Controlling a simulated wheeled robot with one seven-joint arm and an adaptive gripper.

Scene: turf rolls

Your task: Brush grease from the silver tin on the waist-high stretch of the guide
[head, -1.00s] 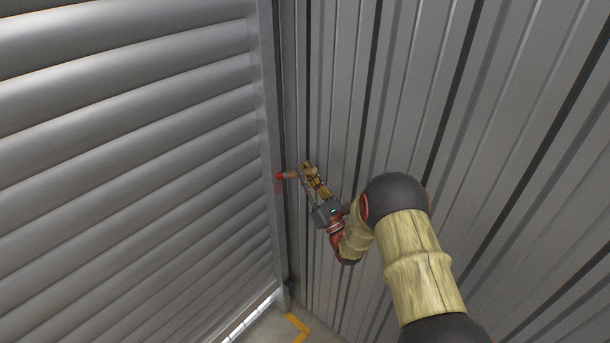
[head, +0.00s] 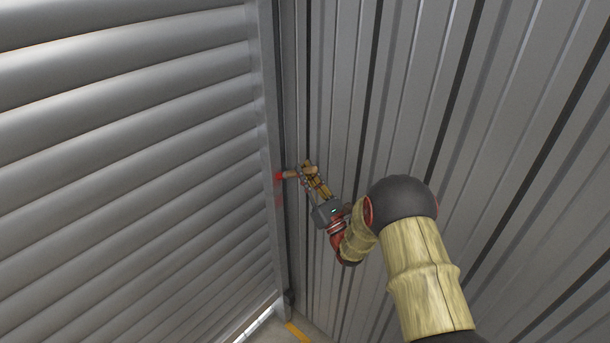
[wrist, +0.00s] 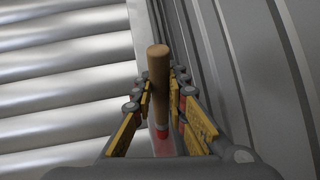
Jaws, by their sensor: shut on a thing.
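My gripper (head: 307,174) is shut on a brush with a short wooden handle (wrist: 158,72). In the head view the brush (head: 291,174) points left, and its red tip is at the guide (head: 265,90), the grey upright rail along the shutter's right edge. The tip appears to touch the rail, though the exact contact is too small to tell. A faint red smear (head: 278,198) shows on the rail just below the tip. In the wrist view red (wrist: 162,142) shows below the handle between the yellow-padded fingers. The silver tin is not in view.
A ribbed grey roller shutter (head: 120,150) fills the left. A corrugated metal wall (head: 480,120) stands close on the right, behind my arm. A yellow floor line (head: 298,332) shows at the bottom, with a bright gap under the shutter.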

